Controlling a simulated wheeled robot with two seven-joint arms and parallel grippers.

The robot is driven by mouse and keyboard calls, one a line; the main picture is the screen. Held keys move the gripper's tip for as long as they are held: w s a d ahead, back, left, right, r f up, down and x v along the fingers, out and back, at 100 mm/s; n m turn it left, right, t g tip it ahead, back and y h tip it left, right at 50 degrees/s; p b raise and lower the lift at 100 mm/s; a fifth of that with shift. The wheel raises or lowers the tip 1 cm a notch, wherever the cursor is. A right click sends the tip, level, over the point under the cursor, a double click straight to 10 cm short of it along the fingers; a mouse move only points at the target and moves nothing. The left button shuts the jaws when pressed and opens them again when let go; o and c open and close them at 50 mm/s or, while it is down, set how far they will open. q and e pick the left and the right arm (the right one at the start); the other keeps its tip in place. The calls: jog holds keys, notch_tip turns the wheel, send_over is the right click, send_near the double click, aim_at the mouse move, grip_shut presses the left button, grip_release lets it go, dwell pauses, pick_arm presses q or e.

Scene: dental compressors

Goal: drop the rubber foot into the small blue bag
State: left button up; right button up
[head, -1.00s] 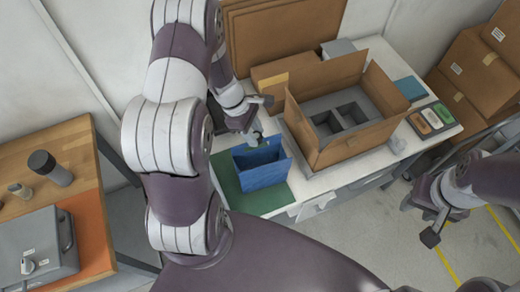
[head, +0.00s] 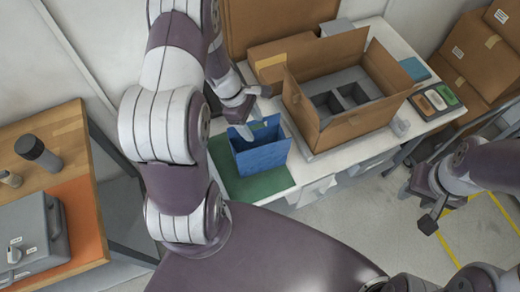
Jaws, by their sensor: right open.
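The small blue bag (head: 262,158) stands upright with its mouth open on a green mat (head: 222,178) at the table's near left corner. My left gripper (head: 253,112) is at the bag's far left rim, with its lower finger close to or over the opening. I cannot tell from this view whether its jaws are shut on something. I cannot make out the rubber foot; it may be hidden by the gripper or the bag wall. My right gripper (head: 415,208) is open and empty, over the floor right of the table.
An open cardboard box (head: 322,138) with grey compartments stands right of the bag. A tray of coloured pieces (head: 435,101) and a blue sheet (head: 414,69) lie at the right end. A wooden bench (head: 62,135) with a grey case (head: 30,240) is at the left.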

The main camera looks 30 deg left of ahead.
pick_arm(q)
jog(key=b+v, duration=0.2)
jog(key=v, duration=1)
jog(key=shift+a+r, duration=0.2)
jog(key=shift+r, duration=0.05)
